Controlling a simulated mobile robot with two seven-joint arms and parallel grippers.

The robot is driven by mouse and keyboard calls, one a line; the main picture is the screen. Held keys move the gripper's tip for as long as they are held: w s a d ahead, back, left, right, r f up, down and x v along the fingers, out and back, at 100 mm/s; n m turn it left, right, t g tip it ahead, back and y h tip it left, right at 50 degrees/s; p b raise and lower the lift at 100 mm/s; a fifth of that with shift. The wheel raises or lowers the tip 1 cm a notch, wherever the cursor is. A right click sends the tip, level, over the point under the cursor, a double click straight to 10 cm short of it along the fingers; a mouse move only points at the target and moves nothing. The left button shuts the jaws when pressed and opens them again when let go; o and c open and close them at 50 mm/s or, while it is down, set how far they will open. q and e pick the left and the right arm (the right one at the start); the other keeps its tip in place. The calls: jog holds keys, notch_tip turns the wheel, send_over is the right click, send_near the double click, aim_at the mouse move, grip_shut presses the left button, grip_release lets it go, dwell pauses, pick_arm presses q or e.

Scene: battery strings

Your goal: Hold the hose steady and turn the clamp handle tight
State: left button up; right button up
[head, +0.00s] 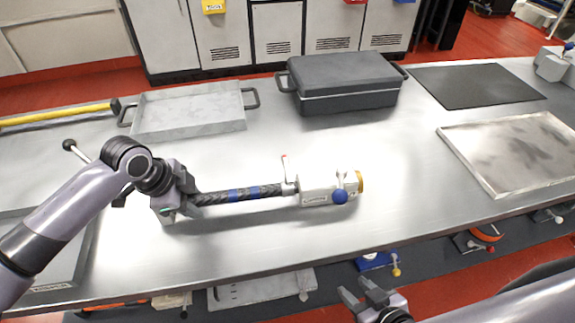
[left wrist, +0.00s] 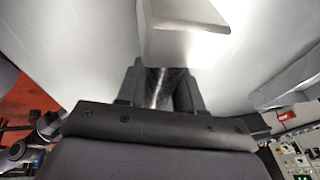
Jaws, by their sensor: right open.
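A black hose with blue bands (head: 254,192) runs level above the steel bench into a white block-shaped fitting (head: 318,189). My left gripper (head: 193,197) is at the hose's left end, with its fingers closed around it. A thin red-tipped handle (head: 285,168) stands up where hose and fitting meet. My right gripper (head: 366,292) is open and empty, in front of the bench.
A grey tray (head: 190,110) and a dark lidded case (head: 345,90) stand behind the hose. A black mat (head: 475,85) and a worn metal plate (head: 515,150) lie to the right. The bench front (head: 240,240) is clear. A lower shelf holds other parts.

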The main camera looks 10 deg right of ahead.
pick_arm(q)
grip_shut()
jog(key=shift+d+r, duration=0.1)
jog(key=shift+r, duration=0.1)
jog(key=shift+s+f, duration=0.1)
jog(key=shift+f, duration=0.4)
dwell(0.9)
